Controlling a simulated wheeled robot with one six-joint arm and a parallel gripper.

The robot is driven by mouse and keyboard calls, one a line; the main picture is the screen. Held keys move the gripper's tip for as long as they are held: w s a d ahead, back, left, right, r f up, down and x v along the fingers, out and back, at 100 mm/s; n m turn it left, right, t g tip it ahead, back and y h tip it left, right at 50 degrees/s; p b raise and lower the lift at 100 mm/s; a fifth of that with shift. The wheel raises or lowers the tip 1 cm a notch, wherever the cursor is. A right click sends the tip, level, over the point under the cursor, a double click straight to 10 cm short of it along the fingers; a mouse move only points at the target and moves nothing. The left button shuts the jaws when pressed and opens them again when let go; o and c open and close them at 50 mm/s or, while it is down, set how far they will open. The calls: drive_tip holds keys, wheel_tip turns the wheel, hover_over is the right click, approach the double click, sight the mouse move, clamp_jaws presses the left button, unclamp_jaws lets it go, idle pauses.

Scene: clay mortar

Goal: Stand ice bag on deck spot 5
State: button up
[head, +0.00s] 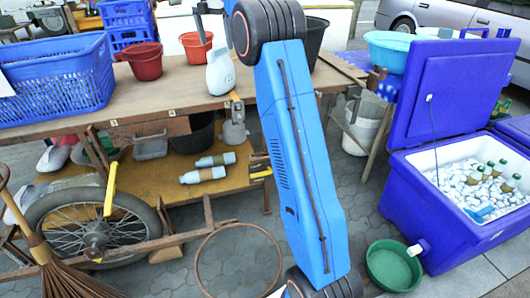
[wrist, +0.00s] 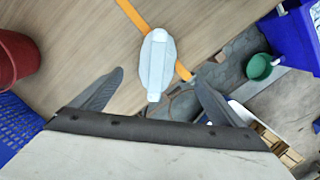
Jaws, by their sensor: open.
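The ice bag looks like a pale white bag (head: 220,72) with a narrow top. It stands on the wooden table (head: 150,92) near its front edge, left of my blue arm. In the wrist view the bag (wrist: 158,58) lies ahead of my gripper (wrist: 158,78), roughly centred between the two grey fingers. The fingers are spread apart and hold nothing. Small numbered tags sit along the table's front edge, one (head: 172,113) left of the bag; their digits are too small to read surely. I cannot tell which marks spot 5.
A blue basket (head: 55,85) and a red bucket (head: 145,61) stand left on the table. Another red bucket (head: 195,46) stands behind the bag. An open blue cooler (head: 440,215) holds ice and bottles at right. A green basin (head: 394,267) is on the paving.

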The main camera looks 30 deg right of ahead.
drive_tip(key=s+a+m+t, duration=0.1)
drive_tip(key=s+a+m, duration=0.25)
drive_tip(key=s, duration=0.65)
drive_tip(key=s+a+m, duration=0.3)
drive_tip(key=s+m, duration=0.2)
drive_tip(key=s, duration=0.5)
drive_tip(key=s+a+m+t, duration=0.1)
drive_tip(key=s+a+m, duration=0.25)
drive_tip(key=s, duration=0.65)
drive_tip(key=s+a+f+m+t, duration=0.1)
drive_tip(key=s+f+m, duration=0.4)
drive_tip(key=s+f, duration=0.5)
drive_tip(key=s+a+f+m+y, duration=0.1)
drive_tip(key=s+a+f+m, duration=0.1)
drive_tip(key=s+f+m, duration=0.4)
drive_tip(key=s+f, duration=0.5)
drive_tip(key=s, duration=0.5)
drive_tip(key=shift+s+a+t+y, duration=0.25)
drive_tip(key=shift+s+t+y, duration=0.05)
drive_tip(key=shift+t, duration=0.1)
drive_tip(key=shift+r, duration=0.1)
